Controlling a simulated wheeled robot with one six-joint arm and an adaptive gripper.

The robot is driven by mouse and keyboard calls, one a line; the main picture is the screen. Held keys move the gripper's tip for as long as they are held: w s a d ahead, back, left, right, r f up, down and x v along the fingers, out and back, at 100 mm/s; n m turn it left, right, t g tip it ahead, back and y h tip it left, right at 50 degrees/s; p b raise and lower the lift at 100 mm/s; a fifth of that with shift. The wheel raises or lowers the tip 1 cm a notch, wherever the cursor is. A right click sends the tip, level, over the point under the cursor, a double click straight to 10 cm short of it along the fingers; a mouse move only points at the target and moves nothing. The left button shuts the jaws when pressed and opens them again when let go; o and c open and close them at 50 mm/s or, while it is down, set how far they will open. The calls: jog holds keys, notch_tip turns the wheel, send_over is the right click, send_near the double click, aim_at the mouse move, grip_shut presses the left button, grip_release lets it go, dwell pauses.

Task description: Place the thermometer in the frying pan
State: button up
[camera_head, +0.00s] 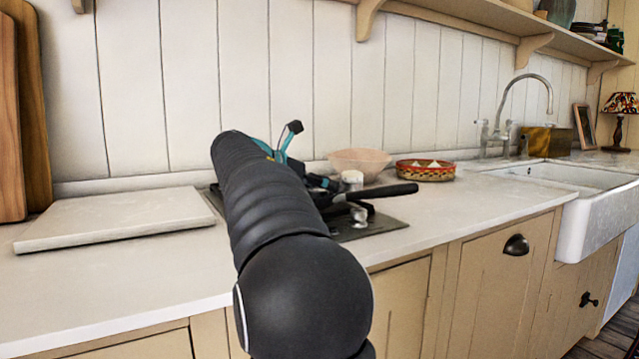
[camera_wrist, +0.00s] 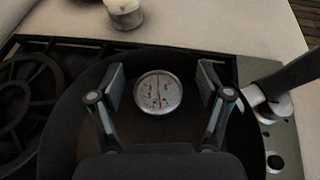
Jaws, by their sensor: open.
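The thermometer (camera_wrist: 158,92) has a round white dial in a metal rim. In the wrist view it lies face up in the dark frying pan (camera_wrist: 62,150). My gripper (camera_wrist: 161,80) is open above the pan, with one finger on each side of the thermometer and a visible gap on both sides. The pan's black handle (camera_head: 385,193) points right in the head view and also shows at the right of the wrist view. In the head view my arm hides the thermometer and most of the pan and gripper.
The pan is over a dark hob (camera_head: 372,229) with black grates (camera_wrist: 30,105) and control knobs. A small white candle-like jar (camera_wrist: 124,13) stands behind it. A pink bowl (camera_head: 360,162) and a patterned basket (camera_head: 425,172) stand farther back.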

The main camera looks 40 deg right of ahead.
jog(key=shift+r, duration=0.1)
jog(key=shift+r, duration=0.25)
jog(key=p+v, duration=0.1)
jog(key=v, duration=1.1)
jog(key=shift+w+r, duration=0.1)
jog(key=shift+r, duration=0.05)
